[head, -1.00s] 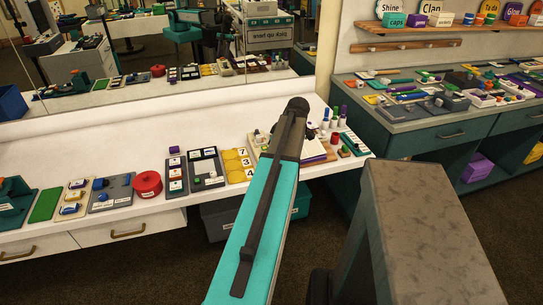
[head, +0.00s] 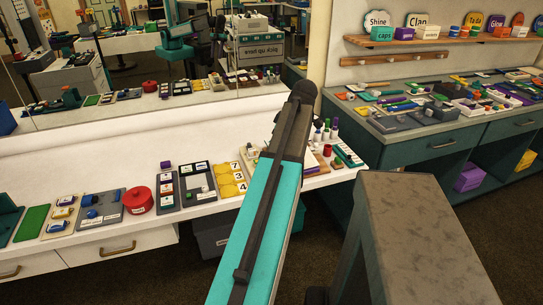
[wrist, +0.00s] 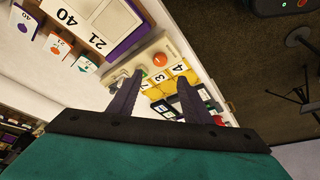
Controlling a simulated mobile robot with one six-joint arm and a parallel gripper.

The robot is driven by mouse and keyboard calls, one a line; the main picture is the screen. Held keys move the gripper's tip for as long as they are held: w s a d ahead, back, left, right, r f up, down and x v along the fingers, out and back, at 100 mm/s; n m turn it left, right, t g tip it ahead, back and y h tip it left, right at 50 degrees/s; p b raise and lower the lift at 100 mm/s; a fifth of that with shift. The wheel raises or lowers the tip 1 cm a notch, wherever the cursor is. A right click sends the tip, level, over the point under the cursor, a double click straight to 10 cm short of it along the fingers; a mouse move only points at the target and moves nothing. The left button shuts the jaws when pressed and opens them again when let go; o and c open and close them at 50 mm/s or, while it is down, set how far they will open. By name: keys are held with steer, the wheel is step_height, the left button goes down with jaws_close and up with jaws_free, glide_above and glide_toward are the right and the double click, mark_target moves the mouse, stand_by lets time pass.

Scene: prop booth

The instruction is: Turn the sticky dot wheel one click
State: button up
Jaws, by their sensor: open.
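My gripper (wrist: 160,78) is open and empty in the wrist view, its two dark fingers spread above the white counter. Beyond the fingertips is a beige plate (wrist: 145,54) with a round orange-red dot (wrist: 160,59) and a small greyish part; this may be the sticky dot wheel, but I cannot tell for sure. Beside it, and partly behind the right finger, is a yellow board (wrist: 177,75) with number cards. In the head view the yellow board (head: 229,180) sits left of my arm, which hides my gripper and most of the beige plate.
A red round tin (head: 138,200), a grey board with blue parts (head: 100,210) and a green pad (head: 31,224) lie further left on the counter (head: 110,165). A wooden frame with number cards (wrist: 90,20) is at the wrist view's upper left. A mirror backs the counter.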

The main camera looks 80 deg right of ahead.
steer(key=shift+v, duration=1)
steer(key=shift+r, duration=0.15)
